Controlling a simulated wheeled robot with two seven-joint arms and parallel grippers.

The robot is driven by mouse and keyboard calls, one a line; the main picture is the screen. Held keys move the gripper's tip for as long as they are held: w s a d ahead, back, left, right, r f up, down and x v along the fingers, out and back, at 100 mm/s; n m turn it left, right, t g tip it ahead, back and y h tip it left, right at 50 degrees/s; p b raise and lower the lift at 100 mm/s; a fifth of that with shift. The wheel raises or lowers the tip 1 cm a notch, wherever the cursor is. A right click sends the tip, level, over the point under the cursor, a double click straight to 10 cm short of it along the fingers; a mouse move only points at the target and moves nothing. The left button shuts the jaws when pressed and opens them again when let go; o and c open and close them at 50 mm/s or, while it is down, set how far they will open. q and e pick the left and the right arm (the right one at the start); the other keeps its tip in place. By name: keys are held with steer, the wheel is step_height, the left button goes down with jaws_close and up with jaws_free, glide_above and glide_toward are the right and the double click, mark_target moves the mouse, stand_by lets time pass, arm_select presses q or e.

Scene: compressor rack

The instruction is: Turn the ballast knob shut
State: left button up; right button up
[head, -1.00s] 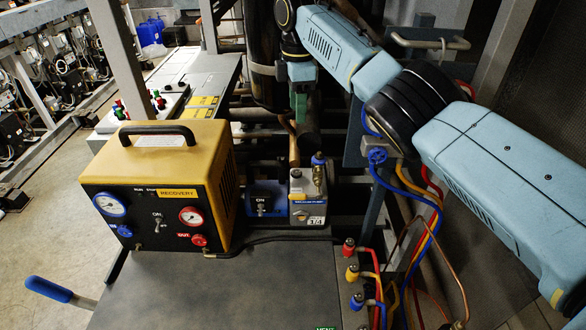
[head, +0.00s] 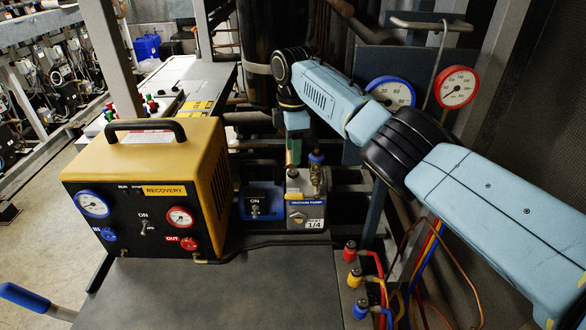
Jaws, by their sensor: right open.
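The vacuum pump (head: 307,212) stands behind the grey worktop, right of the yellow recovery unit. A blue knob (head: 316,156) tops a brass fitting on the pump; I take it for the ballast knob, but its setting cannot be read. My right gripper (head: 294,153) points down just left of the knob, over the pump's top. It is open with nothing seen between its fingers; the picture does not show whether it touches the pump. My left gripper is out of view.
The yellow recovery unit (head: 150,190) stands close on the left. Blue (head: 391,92) and red (head: 457,87) gauges hang behind my right arm. Red, yellow and blue hoses run down at right. The worktop (head: 230,295) is clear in front.

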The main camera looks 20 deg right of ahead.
mark_target(293, 171)
step_height(293, 171, down, 6)
steer(key=shift+f+b, duration=0.25)
steer(key=shift+b, duration=0.1)
steer(key=shift+c, duration=0.2)
